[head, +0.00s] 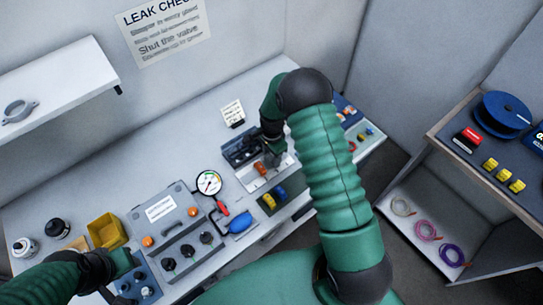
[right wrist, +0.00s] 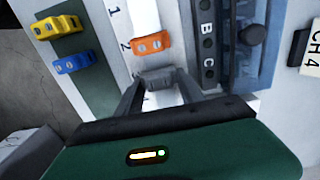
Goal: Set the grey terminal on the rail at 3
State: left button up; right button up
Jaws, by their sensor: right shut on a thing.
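The grey terminal (right wrist: 157,79) is between the fingers of my right gripper (right wrist: 158,88) in the right wrist view, at the pale rail strip just past the orange terminal (right wrist: 150,44). The orange terminal sits beside the printed 2; the 3 mark is mostly hidden by a finger. I cannot tell whether the grey terminal touches the rail. In the head view my right gripper (head: 272,158) is over the rail plate (head: 247,178), where the orange terminal (head: 260,168) shows. My left gripper (head: 122,262) is at lower left; its fingers are not clear.
A yellow terminal (right wrist: 57,27) and a blue terminal (right wrist: 74,63) sit on a dark strip beside the rail plate. A grey valve box (head: 175,230), gauge (head: 208,183) and yellow bin (head: 107,231) stand left on the bench.

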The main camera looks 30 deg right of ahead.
jog(key=o, duration=1.2)
jog(key=shift+r+p, duration=2.7)
jog(key=shift+r, duration=0.8)
